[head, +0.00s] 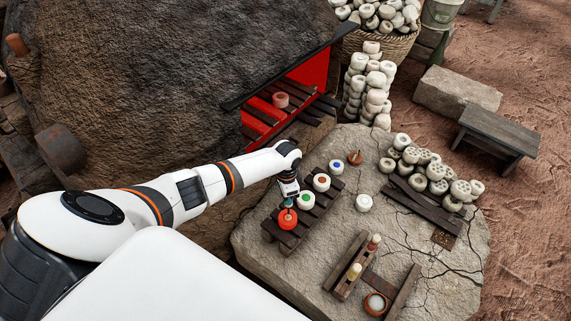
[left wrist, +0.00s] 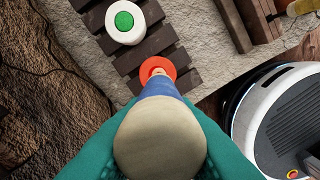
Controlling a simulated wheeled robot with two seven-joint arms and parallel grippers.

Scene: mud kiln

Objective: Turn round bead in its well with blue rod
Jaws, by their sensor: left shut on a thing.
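The left gripper (head: 288,203) is shut on a rod and points down at the near end of a slatted wooden rack (head: 271,227). In the left wrist view the rod has a wide beige end (left wrist: 160,140) and a blue shaft (left wrist: 160,88), between the teal fingers. Its far tip meets or hangs over a round orange-red piece (left wrist: 157,67), also in the head view (head: 287,222); I cannot tell if they touch. Beside it on the rack are white round pieces with a green centre (head: 306,202), a brown-orange centre (head: 321,182) and a blue centre (head: 336,167). The right gripper is out of view.
A white round piece (head: 364,203) and a small brown pot (head: 355,158) sit on the stone slab. A wooden stand (head: 344,287) holds two upright pegs. Pale beads (head: 437,187) are heaped at right. The red kiln opening (head: 310,70) lies behind.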

